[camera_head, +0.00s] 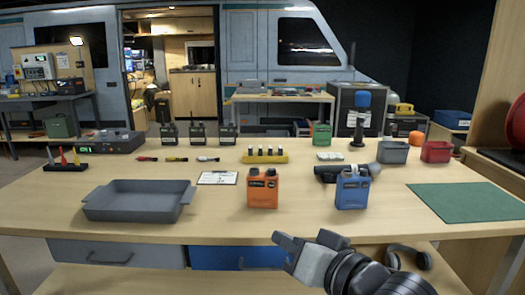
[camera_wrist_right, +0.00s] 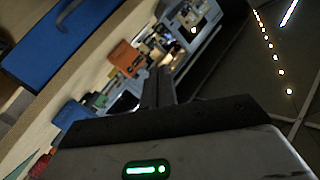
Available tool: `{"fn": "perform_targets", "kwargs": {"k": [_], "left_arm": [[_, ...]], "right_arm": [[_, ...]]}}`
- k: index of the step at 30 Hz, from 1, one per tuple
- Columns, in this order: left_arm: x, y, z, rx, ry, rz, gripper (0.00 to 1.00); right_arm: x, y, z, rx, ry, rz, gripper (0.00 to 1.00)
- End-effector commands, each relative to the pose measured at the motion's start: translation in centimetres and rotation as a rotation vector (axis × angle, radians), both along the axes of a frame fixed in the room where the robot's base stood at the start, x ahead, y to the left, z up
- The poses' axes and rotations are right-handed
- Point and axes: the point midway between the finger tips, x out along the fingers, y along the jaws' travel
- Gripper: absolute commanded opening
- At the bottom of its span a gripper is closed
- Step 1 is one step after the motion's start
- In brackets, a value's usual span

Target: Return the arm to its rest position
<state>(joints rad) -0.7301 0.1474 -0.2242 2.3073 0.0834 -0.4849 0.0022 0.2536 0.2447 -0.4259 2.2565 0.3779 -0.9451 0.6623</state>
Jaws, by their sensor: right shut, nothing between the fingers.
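My right gripper (camera_head: 280,240) shows in the head view in front of the table's near edge, below the tabletop level in the picture. Its fingers are shut with nothing between them. The arm comes in from the bottom right. In the right wrist view the shut fingers (camera_wrist_right: 158,88) point away over a dark strip of the gripper body. My left gripper is in neither view.
The wooden table (camera_head: 330,222) carries a grey tray (camera_head: 140,214), an orange pack (camera_head: 262,190), a blue pack (camera_head: 352,190) and a green mat (camera_head: 470,202). Drawers, one blue (camera_head: 235,258), sit under its near edge. Headphones (camera_head: 408,252) lie below at right.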

Motion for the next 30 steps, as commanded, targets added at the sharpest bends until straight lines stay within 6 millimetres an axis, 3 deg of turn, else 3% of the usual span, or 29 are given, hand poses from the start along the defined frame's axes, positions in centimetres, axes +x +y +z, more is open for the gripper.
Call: {"fn": "perform_targets", "kwargs": {"k": [5,9,15,26,27,30], "left_arm": [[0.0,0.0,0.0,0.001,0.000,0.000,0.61],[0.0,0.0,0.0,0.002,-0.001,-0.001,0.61],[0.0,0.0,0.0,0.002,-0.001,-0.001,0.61],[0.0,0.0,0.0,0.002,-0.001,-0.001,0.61],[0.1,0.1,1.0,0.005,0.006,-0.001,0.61],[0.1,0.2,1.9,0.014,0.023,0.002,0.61]], "right_arm": [[-2.0,-1.8,-6.1,-0.066,0.018,-0.052,0.00],[-5.0,-3.8,-11.7,-0.169,0.029,-0.102,0.00],[-9.4,-6.3,-17.1,-0.319,0.043,-0.141,0.00],[-16.4,-9.2,-22.4,-0.538,0.076,-0.149,0.00],[-16.1,-9.2,-21.1,-0.541,0.073,-0.148,0.00],[-15.9,-9.3,-20.2,-0.548,0.089,-0.146,0.00]]}}
